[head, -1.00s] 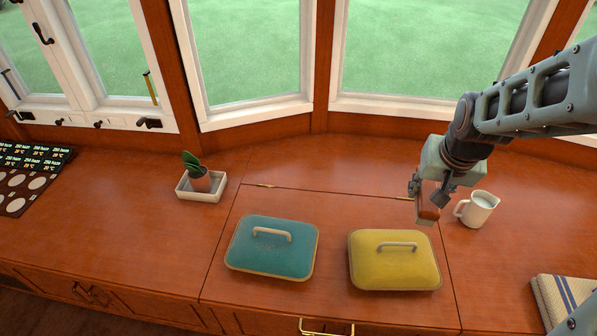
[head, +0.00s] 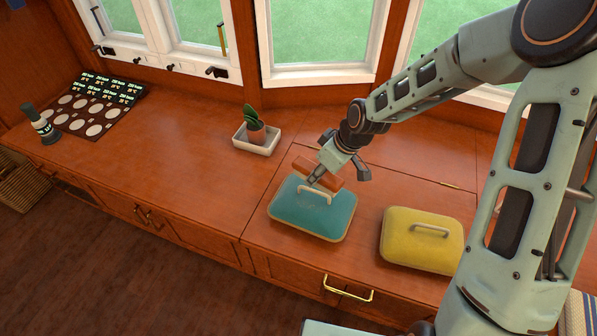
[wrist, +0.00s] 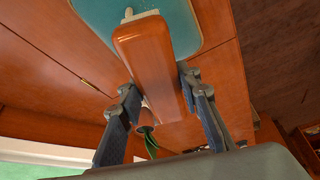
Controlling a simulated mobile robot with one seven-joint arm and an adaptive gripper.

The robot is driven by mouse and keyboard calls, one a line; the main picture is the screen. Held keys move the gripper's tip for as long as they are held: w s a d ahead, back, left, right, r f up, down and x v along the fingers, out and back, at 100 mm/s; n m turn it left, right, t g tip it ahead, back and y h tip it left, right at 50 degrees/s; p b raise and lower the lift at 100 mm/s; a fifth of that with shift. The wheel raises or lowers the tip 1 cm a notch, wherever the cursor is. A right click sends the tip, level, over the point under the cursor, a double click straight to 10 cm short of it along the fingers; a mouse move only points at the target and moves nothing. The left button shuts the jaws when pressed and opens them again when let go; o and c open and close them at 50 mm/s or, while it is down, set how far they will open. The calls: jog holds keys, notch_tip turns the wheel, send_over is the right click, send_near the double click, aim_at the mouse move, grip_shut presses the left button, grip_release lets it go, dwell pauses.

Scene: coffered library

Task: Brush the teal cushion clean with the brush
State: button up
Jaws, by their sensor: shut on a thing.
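The teal cushion (head: 309,218) lies on the wooden window seat in the head view, with a pale handle on its top and some faint marks near the middle. It also shows in the wrist view (wrist: 88,12), partly behind the brush. My gripper (head: 322,174) is shut on the brush (head: 305,166), a reddish-brown wooden block, above the far edge of the cushion. In the wrist view the brush (wrist: 148,60) sits between my two fingers. I cannot tell whether the brush touches the cushion.
A yellow cushion (head: 423,240) lies to the right. A potted plant in a white tray (head: 256,146) stands just behind and left of the teal cushion. A dark bottle (head: 42,126) and a card with discs (head: 88,115) are at far left. The seat between is clear.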

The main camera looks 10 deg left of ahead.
jog(key=a+f+n+b, duration=0.1)
jog(key=f, duration=0.2)
jog(key=s+a+f+n+b, duration=0.1)
jog(key=a+f+b, duration=0.1)
jog(key=f, duration=0.2)
jog(key=s+a+f+g+b, duration=0.1)
jog(key=a+f+b, duration=0.1)
jog(key=f, duration=0.2)
jog(key=shift+s+n, duration=0.2)
jog(key=shift+n, duration=0.2)
jog(key=d, duration=0.2)
jog(key=shift+s+d+r+y+p, duration=0.2)
jog(key=shift+d+y+p, duration=0.1)
jog(key=shift+p, duration=0.1)
jog(key=d, duration=0.1)
jog(key=d+p, duration=0.1)
jog(key=d, duration=0.1)
jog(key=shift+s+d, duration=0.1)
jog(key=shift+s, duration=0.2)
jog(key=shift+f, duration=0.15)
jog(key=a, duration=0.1)
jog(key=a+b, duration=0.1)
jog(key=a, duration=0.1)
jog(key=shift+w, duration=0.25)
jog(key=shift+w+a+b, duration=0.15)
jog(key=shift+a+b, duration=0.15)
jog(key=shift+a, duration=0.4)
jog(key=shift+w+a+b, duration=0.15)
jog(key=shift+a+b, duration=0.15)
jog(key=shift+a, duration=0.35)
